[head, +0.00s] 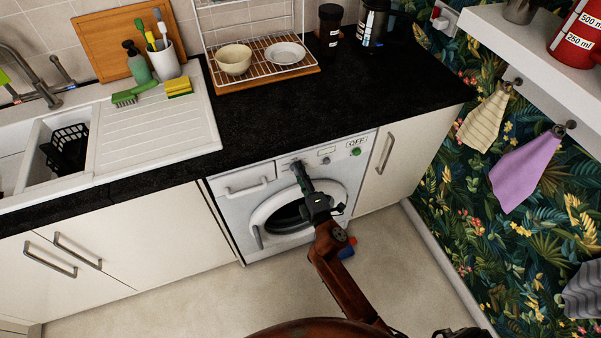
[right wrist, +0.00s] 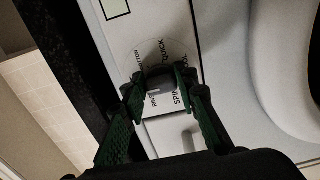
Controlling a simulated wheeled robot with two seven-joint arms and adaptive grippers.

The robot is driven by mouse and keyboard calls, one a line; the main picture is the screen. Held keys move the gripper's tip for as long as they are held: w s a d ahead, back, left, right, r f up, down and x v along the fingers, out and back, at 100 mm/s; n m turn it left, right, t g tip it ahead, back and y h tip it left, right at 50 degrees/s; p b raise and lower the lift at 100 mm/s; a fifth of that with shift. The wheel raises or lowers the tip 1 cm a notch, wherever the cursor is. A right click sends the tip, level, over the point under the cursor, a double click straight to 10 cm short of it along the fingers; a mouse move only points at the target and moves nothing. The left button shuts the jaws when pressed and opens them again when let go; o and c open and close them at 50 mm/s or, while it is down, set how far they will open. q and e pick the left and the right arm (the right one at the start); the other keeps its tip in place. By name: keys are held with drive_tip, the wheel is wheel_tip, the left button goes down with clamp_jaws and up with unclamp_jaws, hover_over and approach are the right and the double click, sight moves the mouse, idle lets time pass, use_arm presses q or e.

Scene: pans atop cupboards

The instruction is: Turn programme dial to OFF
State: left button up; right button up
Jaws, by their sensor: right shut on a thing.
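The white washing machine (head: 232,207) stands under the black worktop. My right gripper (head: 297,166) reaches the upper front panel, above the round door. In the right wrist view my right gripper (right wrist: 163,88) is shut on the programme dial (right wrist: 159,76), with one finger on each side. Printed words such as QUICK and SPIN ring the dial. The dial's setting is too small and covered to tell. An OFF label (head: 357,142) shows at the panel's right, above a green round spot (head: 356,152). My left gripper is in neither view.
The worktop (head: 330,100) overhangs just above the panel. A dish rack (head: 262,75) with a bowl and plate stands on it, and the sink drainer (head: 160,130) is at left. A blue and red thing (head: 347,248) shows beside my right arm. The floor at left is clear.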

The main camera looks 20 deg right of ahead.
drive_tip(key=o, duration=1.2)
drive_tip(key=shift+c, duration=0.2)
drive_tip(key=s, duration=1.2)
drive_tip(key=shift+d, duration=0.2)
